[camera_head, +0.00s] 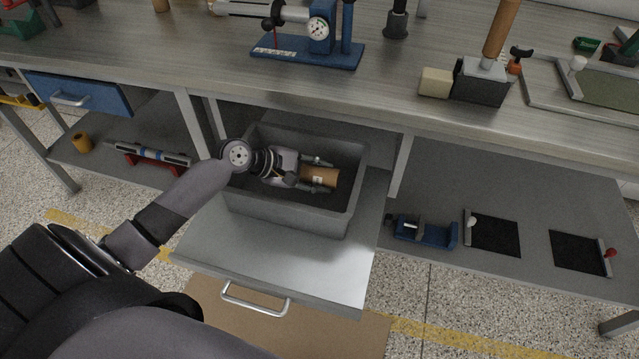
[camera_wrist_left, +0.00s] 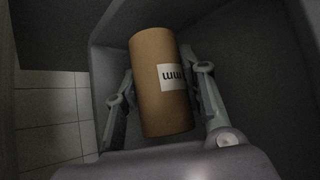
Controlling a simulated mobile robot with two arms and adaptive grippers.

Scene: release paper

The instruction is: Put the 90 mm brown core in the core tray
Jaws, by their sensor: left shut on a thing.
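The brown core (camera_head: 319,176) is a short cardboard cylinder with a white label. My left gripper (camera_head: 322,176) is shut on it, inside the outline of the grey core tray (camera_head: 290,213). In the left wrist view the core (camera_wrist_left: 156,85) lies between the two fingers of the left gripper (camera_wrist_left: 160,95), with part of the label print readable as "mm". The grey tray walls (camera_wrist_left: 240,60) surround it there. Whether the core touches the tray floor I cannot tell. My right gripper is not in view.
The tray stands on a pulled-out shelf (camera_head: 330,272) with a handle (camera_head: 255,300), below the workbench top (camera_head: 200,55). Another brown core (camera_head: 82,142) stands on the lower left shelf. A blue fixture (camera_head: 425,232) and black pads (camera_head: 492,234) lie on the right shelf.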

